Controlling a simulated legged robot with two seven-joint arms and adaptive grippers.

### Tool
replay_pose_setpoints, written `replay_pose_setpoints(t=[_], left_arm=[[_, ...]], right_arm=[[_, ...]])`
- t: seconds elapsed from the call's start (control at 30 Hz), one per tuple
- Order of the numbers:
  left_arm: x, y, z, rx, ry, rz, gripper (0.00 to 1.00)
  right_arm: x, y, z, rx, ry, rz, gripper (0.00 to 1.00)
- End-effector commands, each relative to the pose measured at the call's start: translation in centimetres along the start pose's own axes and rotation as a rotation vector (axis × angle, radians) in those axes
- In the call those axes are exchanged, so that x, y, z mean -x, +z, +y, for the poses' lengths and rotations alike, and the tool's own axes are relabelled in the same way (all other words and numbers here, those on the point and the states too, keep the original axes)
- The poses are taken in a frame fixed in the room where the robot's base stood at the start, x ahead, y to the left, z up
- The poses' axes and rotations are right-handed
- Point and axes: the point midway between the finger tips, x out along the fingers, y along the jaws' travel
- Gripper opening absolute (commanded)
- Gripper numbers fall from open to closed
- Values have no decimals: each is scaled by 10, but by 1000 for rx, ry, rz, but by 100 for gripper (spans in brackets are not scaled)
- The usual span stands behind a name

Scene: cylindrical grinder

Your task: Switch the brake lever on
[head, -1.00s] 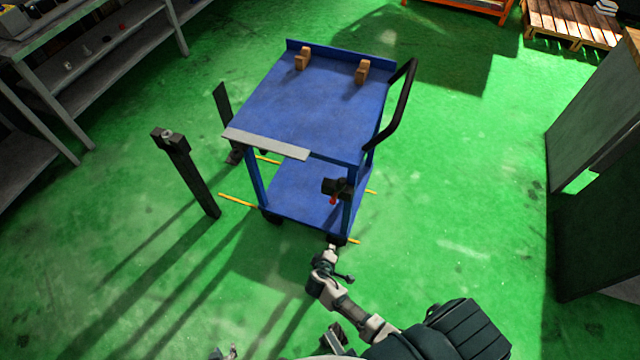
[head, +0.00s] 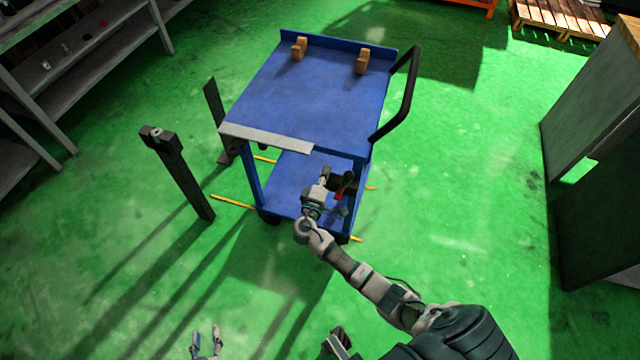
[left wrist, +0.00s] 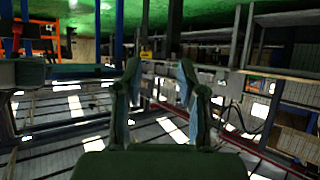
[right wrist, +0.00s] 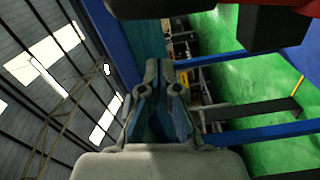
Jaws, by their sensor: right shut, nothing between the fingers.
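The blue cart (head: 300,100) stands in the middle of the head view. The brake lever (head: 347,184), black with a red part, is at its near right leg, below the top plate. My right gripper (head: 324,176) is shut and empty, just left of the lever; whether it touches is unclear. My left gripper (head: 206,331) is open and empty, low at the front, far from the cart. Its spread fingers show in the left wrist view (left wrist: 160,68).
A black post (head: 180,175) stands left of the cart, with another dark upright (head: 216,115) behind it. A grey shelf (head: 90,60) is at the far left and a grey cabinet (head: 605,130) at the right.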

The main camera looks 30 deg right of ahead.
Motion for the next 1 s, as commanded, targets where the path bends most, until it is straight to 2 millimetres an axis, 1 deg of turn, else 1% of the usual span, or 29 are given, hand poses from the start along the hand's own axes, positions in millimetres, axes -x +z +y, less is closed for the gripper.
replay_pose_setpoints(t=[0.03, 0.2, 0.33, 0.63, 0.73, 0.87, 1.0], left_arm=[[1, 1, 1, 0, -2, -13, 40], [2, 4, 3, -4, -5, -36, 40], [2, 5, 2, 2, -2, -42, 40], [1, 6, 0, 1, -3, -44, 40], [-1, 6, 0, 1, -2, -31, 40], [-6, -15, 4, 2, 8, 110, 40], [-8, -43, 12, 7, 20, 294, 40]], right_arm=[[5, 12, -3, 6, -6, 0, 0], [9, 32, -3, 2, -8, 0, 0], [11, 36, -3, 3, -8, 0, 0], [16, 32, -2, 6, -4, 0, 0], [16, 36, -3, -16, -6, 0, 0], [15, 51, -6, -116, -8, -2, 0], [14, 67, -7, -238, -7, -3, 0]])
